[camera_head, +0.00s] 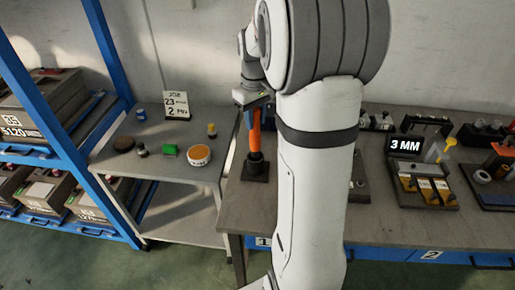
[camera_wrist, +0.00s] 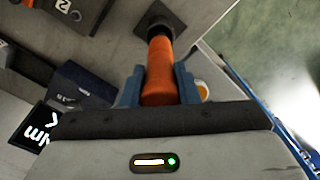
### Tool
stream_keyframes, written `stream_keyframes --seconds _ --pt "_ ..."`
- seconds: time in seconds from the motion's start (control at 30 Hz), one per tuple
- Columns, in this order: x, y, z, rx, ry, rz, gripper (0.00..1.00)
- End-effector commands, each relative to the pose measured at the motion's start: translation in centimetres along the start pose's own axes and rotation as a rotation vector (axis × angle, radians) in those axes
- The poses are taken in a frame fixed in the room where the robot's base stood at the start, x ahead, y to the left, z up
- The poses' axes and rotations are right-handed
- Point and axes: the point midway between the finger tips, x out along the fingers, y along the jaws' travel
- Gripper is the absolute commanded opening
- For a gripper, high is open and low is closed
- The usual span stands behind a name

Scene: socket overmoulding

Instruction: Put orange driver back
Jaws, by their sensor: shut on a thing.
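The orange driver (camera_head: 255,132) stands upright at the left end of the workbench, its lower end in a dark holder with a square base (camera_head: 256,171). My gripper (camera_head: 250,104) is above it with its jaws around the upper part of the orange handle. In the wrist view the two blue fingers of my gripper (camera_wrist: 158,85) are shut on the orange driver (camera_wrist: 159,65), one on each side. The dark holder (camera_wrist: 160,22) shows at the driver's far end there. Whether the driver is fully seated in the holder I cannot tell.
A "3 MM" display (camera_head: 405,145) and tool trays stand on the right. My arm hides the bench middle.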

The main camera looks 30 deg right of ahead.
Motion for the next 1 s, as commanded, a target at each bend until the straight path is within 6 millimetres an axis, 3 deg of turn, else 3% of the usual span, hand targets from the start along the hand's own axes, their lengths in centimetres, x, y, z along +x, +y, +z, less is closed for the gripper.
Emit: stream_keyframes --seconds 0.5,0.9,0.93,1.0 --pt "6.3 0.1 -0.1 0.003 0.0 0.0 0.0" --pt "6.9 0.1 -0.1 0.005 0.002 0.001 0.0" --pt "7.0 0.1 0.0 0.005 0.001 0.001 0.29" --pt "6.9 0.1 0.0 0.005 0.001 0.001 0.34"
